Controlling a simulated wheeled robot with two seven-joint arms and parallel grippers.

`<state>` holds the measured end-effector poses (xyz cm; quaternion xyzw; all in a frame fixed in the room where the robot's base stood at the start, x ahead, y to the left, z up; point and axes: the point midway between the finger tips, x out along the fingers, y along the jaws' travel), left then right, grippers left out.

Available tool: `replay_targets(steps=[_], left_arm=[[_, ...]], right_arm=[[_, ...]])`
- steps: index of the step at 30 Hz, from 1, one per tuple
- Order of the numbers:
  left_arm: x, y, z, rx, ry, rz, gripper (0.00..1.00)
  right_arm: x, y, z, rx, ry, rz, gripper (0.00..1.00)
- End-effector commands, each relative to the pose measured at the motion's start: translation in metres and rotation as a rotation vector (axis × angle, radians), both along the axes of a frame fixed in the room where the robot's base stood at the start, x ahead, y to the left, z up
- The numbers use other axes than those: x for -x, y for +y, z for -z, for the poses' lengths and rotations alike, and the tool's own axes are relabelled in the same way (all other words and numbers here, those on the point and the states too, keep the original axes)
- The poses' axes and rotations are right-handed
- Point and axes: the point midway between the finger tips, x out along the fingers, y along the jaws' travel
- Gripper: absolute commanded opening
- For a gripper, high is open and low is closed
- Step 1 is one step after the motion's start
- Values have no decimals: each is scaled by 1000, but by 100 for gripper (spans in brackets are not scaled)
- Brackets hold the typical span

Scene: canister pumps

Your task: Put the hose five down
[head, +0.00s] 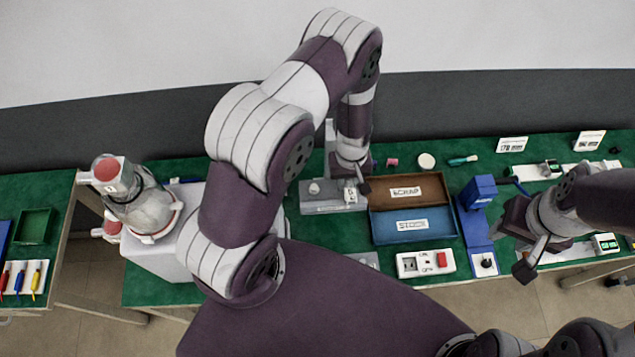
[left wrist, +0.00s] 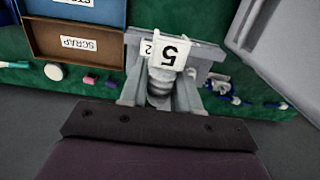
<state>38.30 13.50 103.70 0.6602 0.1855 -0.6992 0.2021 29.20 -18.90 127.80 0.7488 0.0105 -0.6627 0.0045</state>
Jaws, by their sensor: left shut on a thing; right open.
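My left gripper (head: 357,184) reaches down over a grey holder (head: 322,208) left of the two-part tray. In the left wrist view its fingers (left wrist: 160,92) are shut on hose five (left wrist: 160,85), a grey ribbed piece with a white tag reading 5 (left wrist: 169,53). The grey holder (left wrist: 204,54) lies right behind it; I cannot tell whether the hose touches it. A second tag reading 2 (left wrist: 147,47) is partly covered by the 5 tag. My right gripper (head: 530,255) is open and empty near the right front of the bench.
A tray has a brown SCRAP compartment (head: 432,184) and a blue compartment (head: 437,234). A blue stand (head: 480,232) and a white switch box (head: 426,264) are close by. A glass canister pump (head: 145,208) stands at left. Small loose parts lie behind the tray.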

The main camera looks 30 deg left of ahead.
Motion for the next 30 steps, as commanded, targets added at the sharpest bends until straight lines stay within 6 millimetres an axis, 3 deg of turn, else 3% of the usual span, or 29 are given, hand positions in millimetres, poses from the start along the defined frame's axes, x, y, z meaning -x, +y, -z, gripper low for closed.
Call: replay_targets(steps=[1,3,10,14,19,29,30], left_arm=[[2,16,22,0,0,-9,0],[4,38,34,0,0,-7,0],[8,82,53,0,-1,1,0],[9,88,62,0,0,3,0],[10,88,96,-1,0,5,0],[9,88,96,0,-1,5,0],[9,88,95,0,-1,5,38]], right_arm=[[0,0,22,0,1,0,43],[0,0,34,0,1,0,43],[0,0,52,0,0,0,43],[0,0,59,0,0,0,43],[0,0,89,0,1,0,43],[0,1,87,0,0,0,43],[0,1,87,0,0,0,43]])
